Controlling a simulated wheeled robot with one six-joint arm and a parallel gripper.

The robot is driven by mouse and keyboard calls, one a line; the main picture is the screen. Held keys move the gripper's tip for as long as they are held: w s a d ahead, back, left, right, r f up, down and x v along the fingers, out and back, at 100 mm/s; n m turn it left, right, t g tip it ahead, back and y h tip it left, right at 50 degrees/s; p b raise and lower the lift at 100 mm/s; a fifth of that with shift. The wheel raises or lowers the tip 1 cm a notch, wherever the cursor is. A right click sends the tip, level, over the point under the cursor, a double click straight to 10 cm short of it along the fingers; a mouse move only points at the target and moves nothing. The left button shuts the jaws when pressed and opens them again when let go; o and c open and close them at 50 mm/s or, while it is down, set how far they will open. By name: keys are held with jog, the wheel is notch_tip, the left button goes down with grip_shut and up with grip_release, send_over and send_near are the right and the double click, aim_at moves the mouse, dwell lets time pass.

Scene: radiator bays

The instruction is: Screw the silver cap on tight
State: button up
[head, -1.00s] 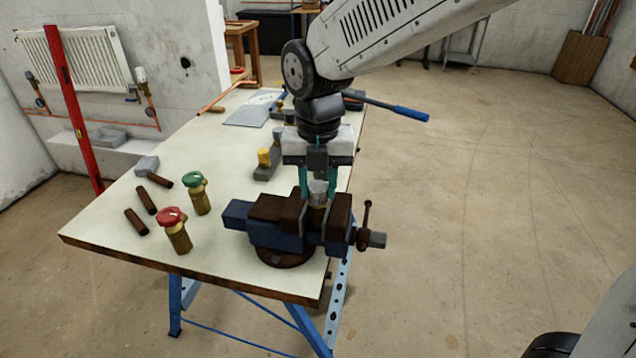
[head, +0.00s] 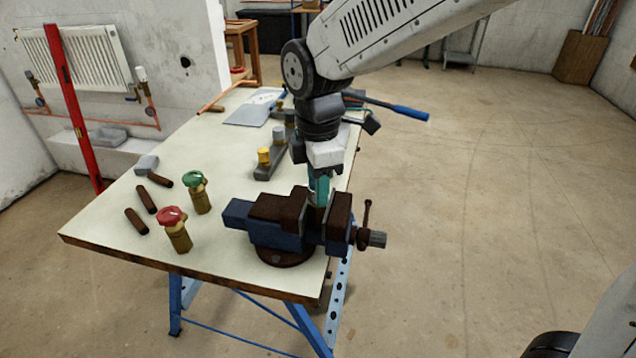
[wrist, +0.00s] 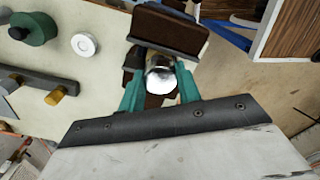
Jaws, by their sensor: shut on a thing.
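The silver cap (wrist: 161,76) shows as a shiny round top between the two teal fingers in the wrist view. My gripper (wrist: 160,84) is shut on it, one finger on each side. In the head view my gripper (head: 319,190) points down at the vise (head: 277,236), and its turned fingers hide the cap. The cap sits at the vise jaws; the body under it is mostly hidden, so I cannot tell how far down the cap is. The brown vise jaw also shows in the wrist view (wrist: 170,28).
Valves with a red handwheel (head: 172,215) and a green handwheel (head: 194,180) stand left of the vise. A grey rack (head: 268,171) with a yellow cap (head: 264,156) is behind it. A hammer (head: 150,168) lies at the left.

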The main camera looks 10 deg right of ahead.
jog(key=shift+o, duration=0.2)
jog(key=m, duration=0.7)
jog(key=shift+m, duration=0.4)
jog(key=shift+c, duration=0.2)
jog(key=m, duration=0.4)
jog(key=shift+m, duration=0.3)
jog(key=m, duration=0.4)
jog(key=o, duration=1)
jog(key=shift+c, duration=0.2)
jog(key=shift+r, duration=3.45)
